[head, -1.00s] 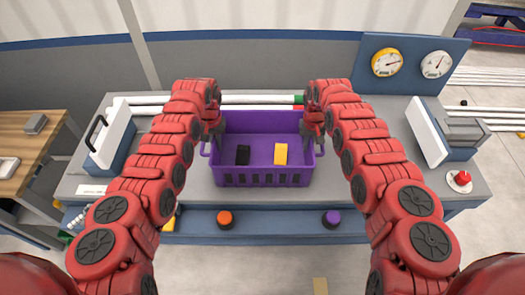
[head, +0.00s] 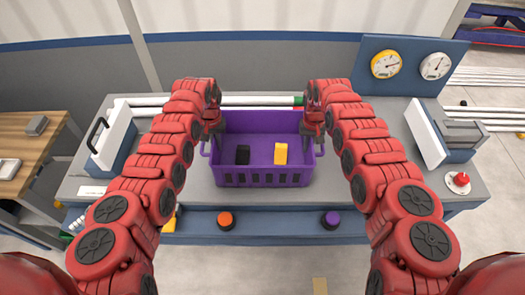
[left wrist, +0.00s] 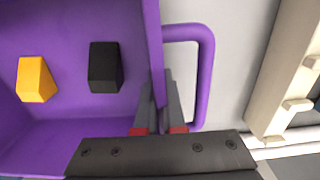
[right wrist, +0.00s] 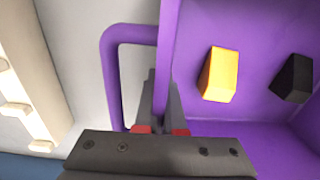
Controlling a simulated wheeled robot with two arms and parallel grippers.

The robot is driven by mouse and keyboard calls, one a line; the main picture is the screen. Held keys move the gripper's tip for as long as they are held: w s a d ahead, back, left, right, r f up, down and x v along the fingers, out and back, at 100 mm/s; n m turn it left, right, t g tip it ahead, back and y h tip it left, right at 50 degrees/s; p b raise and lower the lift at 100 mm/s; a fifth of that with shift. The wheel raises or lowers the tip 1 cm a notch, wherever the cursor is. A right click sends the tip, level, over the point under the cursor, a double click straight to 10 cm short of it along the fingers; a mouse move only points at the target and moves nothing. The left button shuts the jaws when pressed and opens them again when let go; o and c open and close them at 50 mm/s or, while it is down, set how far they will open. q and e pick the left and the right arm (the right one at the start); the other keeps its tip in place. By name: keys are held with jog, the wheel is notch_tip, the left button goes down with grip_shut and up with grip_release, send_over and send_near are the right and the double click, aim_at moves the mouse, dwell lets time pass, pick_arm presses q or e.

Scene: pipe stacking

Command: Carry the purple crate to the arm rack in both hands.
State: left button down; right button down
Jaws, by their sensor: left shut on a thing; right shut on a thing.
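The purple crate (head: 262,122) is upright over the middle of the grey bench, with a black block (head: 242,154) and a yellow block (head: 280,154) inside. My left gripper (head: 214,134) is shut on the crate's left side wall. In the left wrist view its fingers (left wrist: 159,105) straddle that wall, beside the looped handle (left wrist: 206,70). My right gripper (head: 311,134) is shut on the right side wall. In the right wrist view its fingers (right wrist: 160,105) straddle the wall beside the other handle (right wrist: 108,75). I cannot tell whether the crate's bottom touches the bench.
White pipes (head: 255,100) lie behind the crate. A white-and-blue rack (head: 112,135) stands left and another (head: 425,130) right. Gauges (head: 386,64) stand at the back right, a red button (head: 461,178) at the right. Orange (head: 226,218) and purple (head: 331,218) knobs sit on the front ledge.

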pick_arm(q)
notch_tip(320, 180, up, 4)
jog(key=p, duration=0.3)
jog(key=shift+r, duration=0.1)
dwell(0.4)
